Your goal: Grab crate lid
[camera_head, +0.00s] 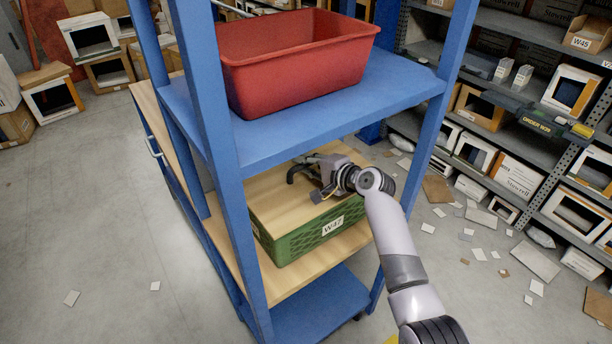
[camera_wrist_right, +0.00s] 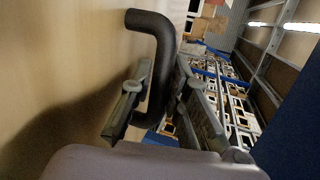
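The crate lid (camera_head: 287,195) is a flat pale wooden board on a green crate (camera_head: 310,237) labelled W47, which stands on the cart's middle shelf. The lid fills the left of the right wrist view (camera_wrist_right: 60,70), with its dark bent handle (camera_wrist_right: 155,28) rising from it. My right gripper (camera_head: 312,180) is over the lid. In the right wrist view its two fingers (camera_wrist_right: 163,88) lie on either side of the handle, close against it. The handle's lower end is partly hidden by the gripper. My left gripper is not in view.
A blue cart post (camera_head: 425,130) stands close to my right arm. The cart's upper shelf (camera_head: 340,105) overhangs the crate and holds a red bin (camera_head: 300,72). Bare wooden shelf (camera_head: 285,278) shows before the crate. Racks with boxes stand right; scraps litter the floor.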

